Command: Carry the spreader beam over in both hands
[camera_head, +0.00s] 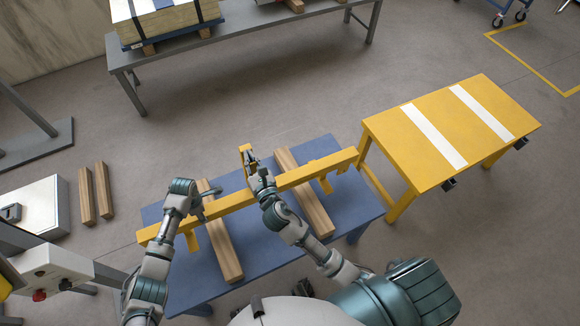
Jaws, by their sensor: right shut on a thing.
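The spreader beam (310,172) is a long yellow bar with short yellow lugs. It lies slantwise across two wooden timbers on a blue table; whether it touches both timbers is hard to tell. My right gripper (249,160) is at the beam's middle, by an upright yellow lug, and is shut on the beam. My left gripper (210,197) is at the beam left of the middle, above the left timber. Its fingers are small and partly hidden by the wrist, so I cannot tell if they are open.
The timbers (313,208) lie on the blue table (275,243). A yellow table (480,88) with two white stripes stands close to the beam's right end. A grey bench (260,27) with a strapped crate (165,22) is behind. Clear floor lies between.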

